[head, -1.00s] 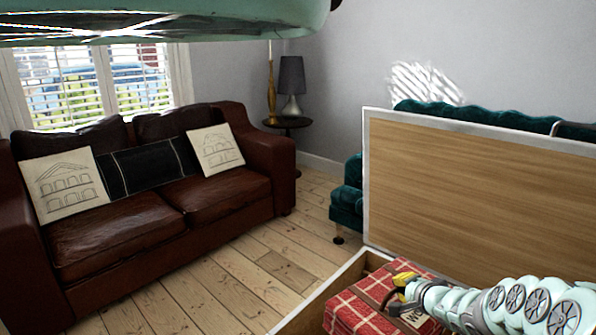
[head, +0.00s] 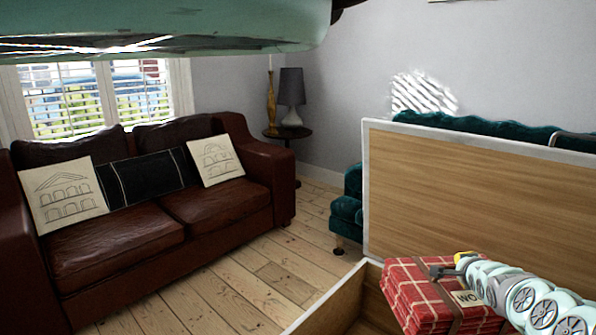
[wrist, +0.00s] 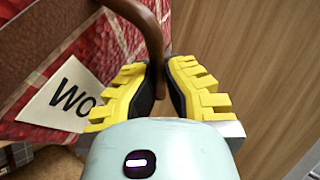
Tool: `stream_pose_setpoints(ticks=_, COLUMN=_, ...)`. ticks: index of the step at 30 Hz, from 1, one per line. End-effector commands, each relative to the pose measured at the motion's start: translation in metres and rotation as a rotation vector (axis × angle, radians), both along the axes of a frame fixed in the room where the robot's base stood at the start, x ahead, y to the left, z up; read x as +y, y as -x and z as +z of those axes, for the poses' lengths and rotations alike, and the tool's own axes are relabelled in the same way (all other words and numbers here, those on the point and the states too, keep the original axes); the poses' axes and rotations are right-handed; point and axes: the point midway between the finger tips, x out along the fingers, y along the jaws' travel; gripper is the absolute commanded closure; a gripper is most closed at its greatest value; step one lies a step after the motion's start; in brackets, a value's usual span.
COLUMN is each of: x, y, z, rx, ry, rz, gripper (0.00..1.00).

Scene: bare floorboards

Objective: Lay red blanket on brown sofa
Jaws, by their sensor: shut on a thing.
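The red blanket (head: 408,291) is a folded plaid bundle with brown straps and a pale tag. It is at the lower right of the head view, above the open wooden box. My gripper (head: 456,263) is at its top. In the wrist view, my gripper's yellow fingers (wrist: 165,85) are closed around the brown strap handle (wrist: 150,30), with the blanket (wrist: 95,45) on the left. The brown sofa (head: 120,246) stands at the left under the window, its seat bare. The blanket's underside is hidden.
The box's front wall (head: 330,302) and raised wooden lid (head: 470,195) surround the blanket's place. A teal sofa (head: 347,212) stands behind the lid. Cushions (head: 62,195) lean on the brown sofa's back. Bare floorboards (head: 255,275) lie between the box and the brown sofa.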

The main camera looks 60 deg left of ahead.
Motion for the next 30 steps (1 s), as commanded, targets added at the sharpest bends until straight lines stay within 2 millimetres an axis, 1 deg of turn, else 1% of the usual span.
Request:
stream_pose_setpoints(ticks=1, x=-0.006, y=-0.005, z=0.006, rx=-0.006, ry=-0.012, rz=-0.029, gripper=1.00)
stream_pose_setpoints(ticks=3, x=-0.012, y=-0.009, z=0.010, rx=-0.008, ry=-0.014, rz=-0.058, gripper=1.00)
stream_pose_setpoints(ticks=15, x=-0.053, y=-0.022, z=0.026, rx=-0.011, ry=-0.009, rz=-0.205, gripper=1.00)
stream_pose_setpoints(ticks=23, x=-0.079, y=-0.023, z=0.034, rx=-0.012, ry=-0.007, rz=-0.292, gripper=1.00)
stream_pose_setpoints(ticks=30, x=-0.109, y=-0.021, z=0.041, rx=-0.013, ry=-0.005, rz=-0.377, gripper=1.00)
